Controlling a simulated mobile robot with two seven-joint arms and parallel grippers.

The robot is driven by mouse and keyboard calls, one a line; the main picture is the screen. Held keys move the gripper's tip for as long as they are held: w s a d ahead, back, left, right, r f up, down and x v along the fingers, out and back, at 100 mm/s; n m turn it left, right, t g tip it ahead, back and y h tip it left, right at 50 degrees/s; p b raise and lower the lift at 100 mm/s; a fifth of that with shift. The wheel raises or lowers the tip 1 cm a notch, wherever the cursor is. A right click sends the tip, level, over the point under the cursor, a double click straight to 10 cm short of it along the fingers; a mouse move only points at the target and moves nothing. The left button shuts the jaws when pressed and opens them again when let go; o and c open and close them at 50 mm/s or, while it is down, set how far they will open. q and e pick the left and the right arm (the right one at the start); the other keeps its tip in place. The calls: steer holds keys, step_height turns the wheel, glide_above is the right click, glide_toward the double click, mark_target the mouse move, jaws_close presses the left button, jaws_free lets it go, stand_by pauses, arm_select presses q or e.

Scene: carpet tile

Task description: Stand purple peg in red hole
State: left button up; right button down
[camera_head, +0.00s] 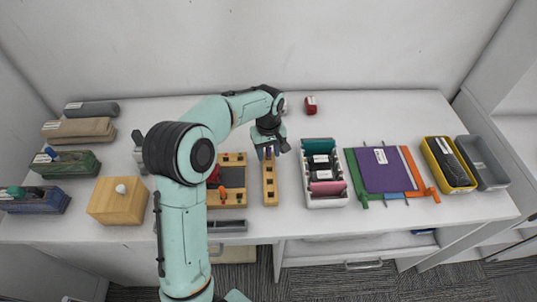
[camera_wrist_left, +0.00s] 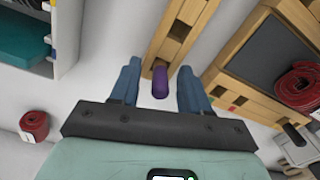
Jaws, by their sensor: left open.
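The purple peg (camera_wrist_left: 160,83) shows in the left wrist view at the near end of a narrow wooden block with square holes (camera_wrist_left: 178,30). In the head view this block (camera_head: 270,190) lies below my left gripper. My left gripper (camera_head: 268,153) is open, pointing down at the block's far end; in the wrist view its blue fingers (camera_wrist_left: 158,92) are on either side of the peg with gaps. The peg's lower part is hard to make out. I cannot clearly identify the red hole. My right gripper is not in view.
A wooden frame with a dark panel (camera_head: 233,177) stands left of the block. A white organizer (camera_head: 326,202) stands to its right. A red rolled item (camera_head: 311,104) lies at the back. The table between organizer and block is clear.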

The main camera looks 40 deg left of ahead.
arm_select(q)
jaws_close()
steer(key=shift+r, duration=0.15)
